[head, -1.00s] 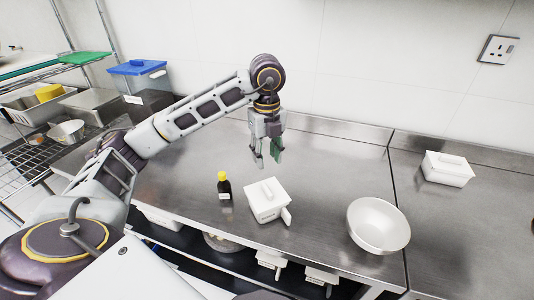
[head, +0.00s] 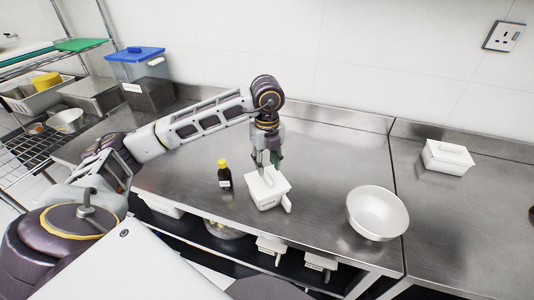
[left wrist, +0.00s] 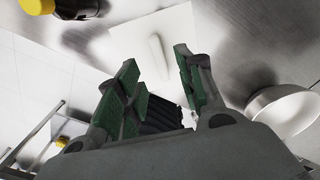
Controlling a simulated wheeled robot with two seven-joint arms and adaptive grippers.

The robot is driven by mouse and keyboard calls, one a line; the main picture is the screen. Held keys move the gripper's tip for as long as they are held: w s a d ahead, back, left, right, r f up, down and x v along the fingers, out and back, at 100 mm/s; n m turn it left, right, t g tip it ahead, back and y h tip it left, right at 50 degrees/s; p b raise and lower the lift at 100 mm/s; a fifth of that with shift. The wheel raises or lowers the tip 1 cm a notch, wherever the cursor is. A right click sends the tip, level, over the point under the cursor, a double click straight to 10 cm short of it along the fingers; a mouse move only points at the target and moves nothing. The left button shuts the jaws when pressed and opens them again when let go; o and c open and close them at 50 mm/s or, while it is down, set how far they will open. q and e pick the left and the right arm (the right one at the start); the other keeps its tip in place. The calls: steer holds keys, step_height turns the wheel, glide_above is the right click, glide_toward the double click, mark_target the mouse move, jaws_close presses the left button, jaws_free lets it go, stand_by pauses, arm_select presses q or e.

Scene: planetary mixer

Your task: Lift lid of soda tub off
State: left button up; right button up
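A white lidded tub (head: 265,195) stands on the steel counter, with a raised bar handle on its lid (left wrist: 135,45) and a small tab at its lower right corner. My left gripper (head: 267,168) points down just over this lid. In the left wrist view the green-padded fingers of the gripper (left wrist: 156,62) are apart, with the lid's handle (left wrist: 156,52) showing between them. I cannot tell whether the fingers touch the handle. A second white lidded tub (head: 447,157) stands far right; no readable label tells which holds soda. My right gripper is not in view.
A dark bottle with a yellow cap (head: 224,175) stands just left of the near tub. A white bowl (head: 377,213) stands to its right. A wire shelf (head: 40,140) and a blue-lidded bin (head: 137,65) are at the left. The counter behind is clear.

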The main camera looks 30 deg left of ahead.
mark_target(267, 176)
arm_select(q)
steer(key=shift+f, duration=2.85)
jaws_close()
